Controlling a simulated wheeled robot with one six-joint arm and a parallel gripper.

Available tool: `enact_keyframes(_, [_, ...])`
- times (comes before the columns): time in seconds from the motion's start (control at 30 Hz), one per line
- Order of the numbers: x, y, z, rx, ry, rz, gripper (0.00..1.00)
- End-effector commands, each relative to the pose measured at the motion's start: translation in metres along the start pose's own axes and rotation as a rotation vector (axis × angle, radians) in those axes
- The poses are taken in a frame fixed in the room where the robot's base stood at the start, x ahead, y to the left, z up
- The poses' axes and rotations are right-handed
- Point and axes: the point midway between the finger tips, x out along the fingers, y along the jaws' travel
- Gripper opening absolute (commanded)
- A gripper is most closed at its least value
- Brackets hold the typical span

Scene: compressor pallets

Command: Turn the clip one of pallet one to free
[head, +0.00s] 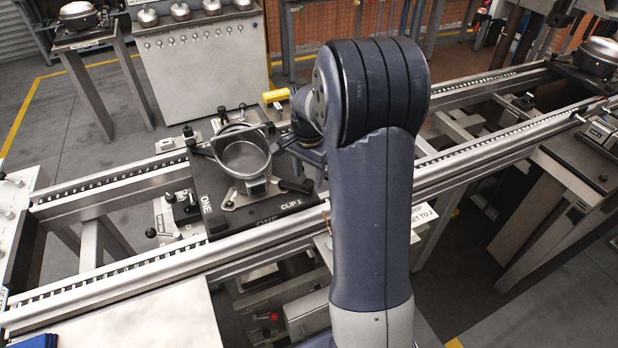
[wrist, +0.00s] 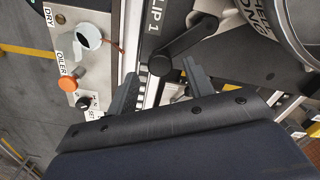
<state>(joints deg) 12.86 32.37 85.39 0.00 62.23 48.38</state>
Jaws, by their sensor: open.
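Pallet one (head: 205,215) is a dark plate on the conveyor rails, marked ONE and CLIP 1, carrying a round metal housing (head: 243,158). In the wrist view, clip one (wrist: 185,45) is a black lever beside its CLIP 1 label. It runs from a round end at lower left up to the right. My gripper (wrist: 160,68) is open, its two dark fingers on either side of the lever's round end. I cannot tell whether they touch it or how high they are. In the head view my arm hides the fingers.
A panel (wrist: 85,65) with an orange knob and DRY and OILER labels lies left of my gripper in the wrist view. The conveyor's near rail (head: 130,280) runs in front of the pallet. A grey cabinet (head: 205,70) with metal domes stands behind.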

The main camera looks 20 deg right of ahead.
Motion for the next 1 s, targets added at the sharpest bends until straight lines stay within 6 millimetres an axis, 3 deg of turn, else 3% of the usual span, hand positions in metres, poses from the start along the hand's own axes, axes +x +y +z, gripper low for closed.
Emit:
enact_keyframes(0.2, [0.02, 0.0, 0.0, 0.0, -0.001, 0.001, 0.49])
enact_keyframes(0.5, [0.022, 0.0, 0.0, 0.0, 0.0, 0.0, 0.49])
enact_keyframes(1.0, [0.022, 0.0, 0.0, 0.0, 0.0, 0.0, 0.09])
